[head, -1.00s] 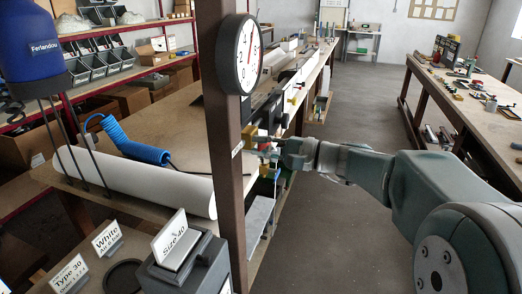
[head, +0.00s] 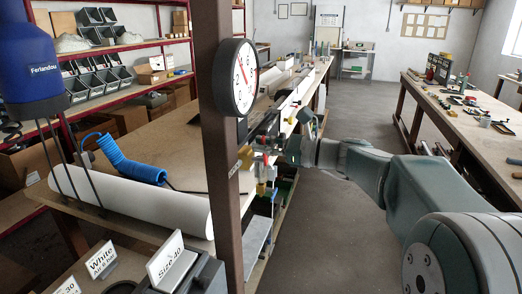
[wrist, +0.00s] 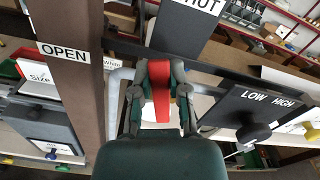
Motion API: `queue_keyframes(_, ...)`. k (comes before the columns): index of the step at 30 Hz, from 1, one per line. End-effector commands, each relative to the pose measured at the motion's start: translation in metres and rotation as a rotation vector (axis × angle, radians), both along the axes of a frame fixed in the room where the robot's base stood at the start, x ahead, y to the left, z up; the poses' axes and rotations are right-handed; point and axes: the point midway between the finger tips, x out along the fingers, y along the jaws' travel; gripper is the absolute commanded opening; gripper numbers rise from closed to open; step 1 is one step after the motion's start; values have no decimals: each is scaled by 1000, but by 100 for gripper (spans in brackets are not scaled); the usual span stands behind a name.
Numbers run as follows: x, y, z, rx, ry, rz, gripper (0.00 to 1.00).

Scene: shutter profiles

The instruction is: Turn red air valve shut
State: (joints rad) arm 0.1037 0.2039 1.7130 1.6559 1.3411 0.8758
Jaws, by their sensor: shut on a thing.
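The red air valve handle (wrist: 161,92) shows in the middle of the wrist view, between the two dark fingers of my gripper (wrist: 160,82). The fingers are shut on it. A white "OPEN" label (wrist: 63,52) is on the brown post at the left, and a label ending in "HUT" (wrist: 200,4) is on a dark plate at the top, partly cut off. In the head view my gripper (head: 288,150) is at the bench edge, just right of the post. The handle is too small there to make out clearly.
A brown post (head: 217,160) with a round white gauge (head: 240,77) stands left of my gripper. A black panel marked "LOW HIGH" (wrist: 262,110) with a dark knob is at the right in the wrist view. The aisle floor (head: 345,115) is clear.

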Motion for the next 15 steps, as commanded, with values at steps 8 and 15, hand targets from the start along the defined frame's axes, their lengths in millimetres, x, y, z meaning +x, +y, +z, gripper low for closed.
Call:
queue_keyframes(8,11,-4,0,67,196,-1,0)
queue_keyframes(15,16,-6,0,104,296,-1,0)
